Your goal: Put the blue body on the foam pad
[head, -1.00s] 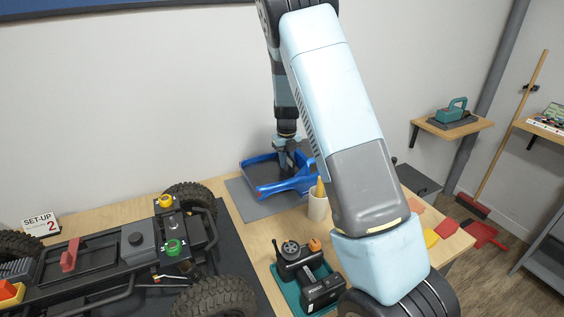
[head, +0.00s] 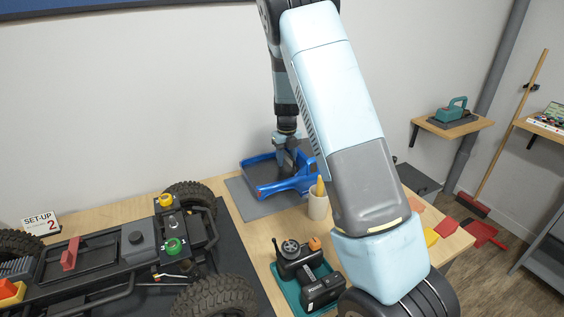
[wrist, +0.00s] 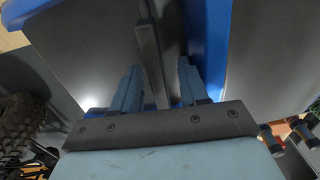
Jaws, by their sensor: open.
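The blue body (head: 268,191) is an open shell with a dark interior. It rests on the grey foam pad (head: 240,201) near the wall in the head view. My gripper (head: 286,162) points down into the body's middle. In the wrist view my gripper (wrist: 160,78) is open, its two light blue fingers apart. A dark bar (wrist: 151,68) shows between the fingers; I cannot tell whether they touch it. The body's blue wall (wrist: 206,45) runs just beyond the fingers. My arm hides part of the body's right end in the head view.
A black crawler chassis (head: 110,255) with large tyres fills the left of the table. A beige cup (head: 318,206) stands just right of the body. A teal tray (head: 292,296) with a black radio controller (head: 322,290) lies nearer. Little room is free around the pad.

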